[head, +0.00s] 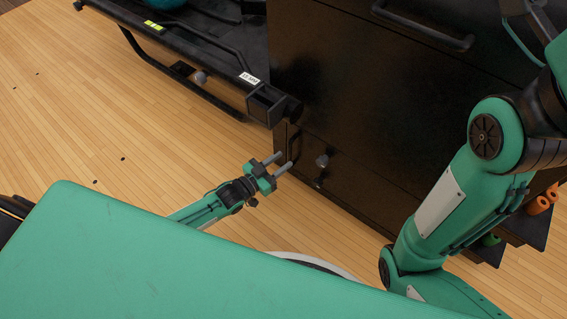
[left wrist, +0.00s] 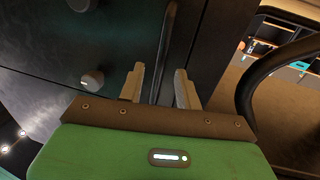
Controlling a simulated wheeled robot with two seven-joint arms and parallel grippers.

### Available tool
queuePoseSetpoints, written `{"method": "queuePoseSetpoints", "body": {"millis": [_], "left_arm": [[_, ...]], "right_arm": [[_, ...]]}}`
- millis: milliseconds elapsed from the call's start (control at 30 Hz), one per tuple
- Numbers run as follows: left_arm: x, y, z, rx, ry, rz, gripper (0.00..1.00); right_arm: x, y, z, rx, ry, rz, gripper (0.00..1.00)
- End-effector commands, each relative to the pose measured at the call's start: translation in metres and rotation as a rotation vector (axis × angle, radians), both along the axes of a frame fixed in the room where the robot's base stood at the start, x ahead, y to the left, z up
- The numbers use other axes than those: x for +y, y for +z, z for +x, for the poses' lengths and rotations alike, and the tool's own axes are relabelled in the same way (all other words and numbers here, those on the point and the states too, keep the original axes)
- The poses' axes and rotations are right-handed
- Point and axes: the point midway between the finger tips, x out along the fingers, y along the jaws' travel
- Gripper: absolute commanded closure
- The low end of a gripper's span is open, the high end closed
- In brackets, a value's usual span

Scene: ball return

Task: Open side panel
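My left gripper (head: 282,163) is in front of the lower left of the black machine (head: 350,85) in the head view. Its two fingers are apart and point at the side panel (head: 283,138), which looks flush with the machine. A dark upright handle (left wrist: 167,45) lies ahead of the fingers in the left wrist view, in line with the gap between them (left wrist: 160,88). I cannot tell whether the handle is inside the gap; no finger visibly grips it. My right arm shows at the right of the head view, but its gripper is not visible.
Two round knobs (head: 322,160) stick out beside the handle. A square black bracket (head: 266,104) juts out above my left gripper. A black rack (head: 190,50) extends at upper left. Orange rolls (head: 540,203) sit on a low shelf at right. The wooden floor at left is mostly clear.

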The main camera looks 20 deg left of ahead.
Motion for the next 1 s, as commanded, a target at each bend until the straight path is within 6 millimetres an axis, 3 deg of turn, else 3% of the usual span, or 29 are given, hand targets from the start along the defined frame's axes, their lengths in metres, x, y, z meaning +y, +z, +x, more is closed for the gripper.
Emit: {"method": "queuePoseSetpoints", "body": {"millis": [200, 467, 667, 1000], "left_arm": [[-0.0080, -0.0004, 0.0140, 0.000, 0.000, 0.000, 0.66], [-0.0086, 0.0004, 0.0149, 0.001, 0.001, 0.001, 0.66], [-0.0084, 0.0003, 0.0147, 0.001, 0.001, 0.001, 1.00], [-0.0076, 0.0007, 0.0106, 0.003, 0.007, -0.001, 1.00]], "right_arm": [[0.0007, -0.0061, -0.0015, -0.003, 0.001, 0.003, 0.64], [0.0009, -0.0054, -0.0017, -0.003, 0.001, 0.003, 0.64], [0.0010, -0.0055, -0.0017, -0.003, 0.001, 0.002, 0.64], [0.0009, -0.0021, -0.0018, -0.004, 0.002, 0.003, 0.64]]}}
